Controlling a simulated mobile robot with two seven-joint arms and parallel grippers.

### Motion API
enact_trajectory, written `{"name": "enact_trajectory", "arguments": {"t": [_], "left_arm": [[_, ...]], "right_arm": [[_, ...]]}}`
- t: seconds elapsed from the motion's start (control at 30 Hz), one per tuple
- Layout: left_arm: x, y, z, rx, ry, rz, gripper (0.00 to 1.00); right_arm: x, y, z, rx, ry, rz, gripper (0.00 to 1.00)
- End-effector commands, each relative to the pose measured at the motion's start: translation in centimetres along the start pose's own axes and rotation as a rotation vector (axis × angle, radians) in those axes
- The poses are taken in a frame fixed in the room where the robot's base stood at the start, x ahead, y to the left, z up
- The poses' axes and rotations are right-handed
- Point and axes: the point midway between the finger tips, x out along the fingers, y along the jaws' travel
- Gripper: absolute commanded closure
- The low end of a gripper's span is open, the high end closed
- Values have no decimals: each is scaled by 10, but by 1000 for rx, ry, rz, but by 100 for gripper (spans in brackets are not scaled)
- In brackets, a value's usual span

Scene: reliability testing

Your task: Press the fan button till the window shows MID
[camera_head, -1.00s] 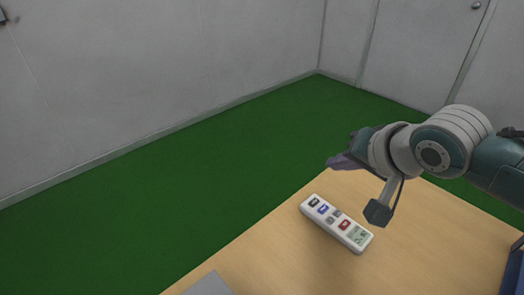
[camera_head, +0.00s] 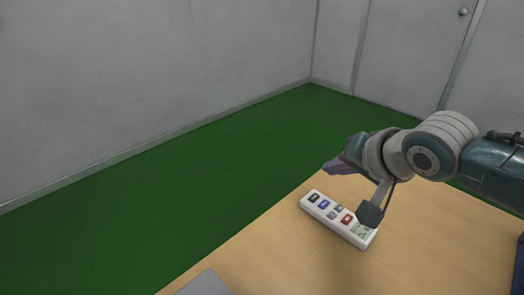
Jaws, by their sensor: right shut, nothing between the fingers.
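A white remote control (camera_head: 320,212) lies flat on the wooden table, running from upper left to lower right. It has a dark button (camera_head: 313,198), a blue button (camera_head: 324,204), a red button (camera_head: 346,219) and small grey buttons (camera_head: 332,215). The labels and window text are too small to read. My right gripper (camera_head: 330,170) is shut and empty, beyond and above the remote, apart from it. My left gripper is not in view.
The wooden table (camera_head: 430,235) is clear around the remote. A grey flat object (camera_head: 206,285) shows at the bottom edge, and a dark blue object (camera_head: 519,265) at the right edge. Green floor (camera_head: 200,190) lies beyond the table, then grey walls and a door.

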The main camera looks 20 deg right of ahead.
Motion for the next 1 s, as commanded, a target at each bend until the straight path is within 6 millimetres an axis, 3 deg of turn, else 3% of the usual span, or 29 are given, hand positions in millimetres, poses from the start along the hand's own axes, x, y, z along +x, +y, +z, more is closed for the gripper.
{"name": "enact_trajectory", "arguments": {"t": [0.03,0.2,0.4,1.0], "left_arm": [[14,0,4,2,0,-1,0],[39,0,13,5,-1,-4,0],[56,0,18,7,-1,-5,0],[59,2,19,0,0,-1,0]], "right_arm": [[10,7,7,-1,0,0,100],[26,20,19,-2,1,1,100],[41,30,30,1,1,0,100],[46,33,33,0,0,0,100]]}}
